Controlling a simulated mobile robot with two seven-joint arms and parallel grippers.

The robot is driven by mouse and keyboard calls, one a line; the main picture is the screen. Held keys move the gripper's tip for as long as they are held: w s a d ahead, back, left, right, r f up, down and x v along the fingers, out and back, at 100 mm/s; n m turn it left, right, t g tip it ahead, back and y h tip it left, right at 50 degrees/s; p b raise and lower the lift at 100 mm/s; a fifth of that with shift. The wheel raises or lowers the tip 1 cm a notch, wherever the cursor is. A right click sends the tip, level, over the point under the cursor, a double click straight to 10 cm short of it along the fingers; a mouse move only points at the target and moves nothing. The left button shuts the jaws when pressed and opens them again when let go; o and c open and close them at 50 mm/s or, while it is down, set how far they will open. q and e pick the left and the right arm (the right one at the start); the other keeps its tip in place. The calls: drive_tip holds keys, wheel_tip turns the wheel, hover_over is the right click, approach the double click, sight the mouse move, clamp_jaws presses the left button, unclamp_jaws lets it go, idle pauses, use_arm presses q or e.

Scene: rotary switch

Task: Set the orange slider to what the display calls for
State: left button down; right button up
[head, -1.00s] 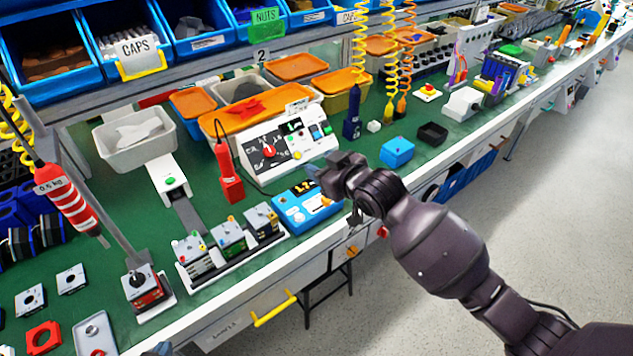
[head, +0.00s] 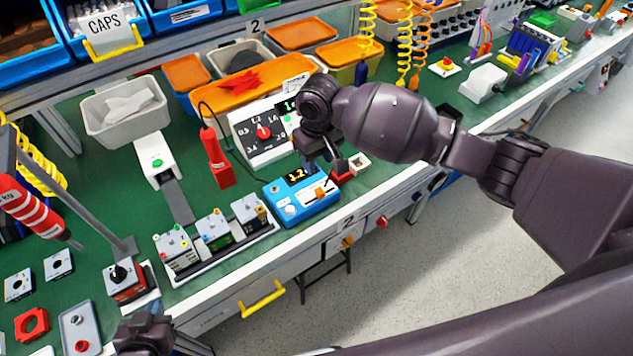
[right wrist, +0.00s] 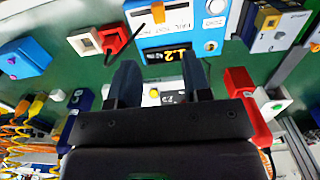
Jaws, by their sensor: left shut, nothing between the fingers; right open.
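The blue box (head: 302,197) stands at the bench's front edge. My right gripper (head: 322,160) hangs just behind and above the box, apart from the slider. In the right wrist view its two fingers (right wrist: 160,80) are spread, with nothing between them. My left gripper (head: 145,338) is low at the front left, shut and far from the box, partly cut off.
A white console (head: 262,150) with a red knob stands behind the box. A red piece (head: 343,174) and a white block (head: 359,163) lie close to its right. Grey switch boxes (head: 213,228) stand left. A red handheld tool (head: 217,158) is further back.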

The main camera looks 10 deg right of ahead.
sight(318, 188)
wheel_tip(318, 188, down, 11)
drive_tip(key=shift+w+r+b, duration=0.1)
drive_tip(key=shift+b, duration=0.4)
clamp_jaws()
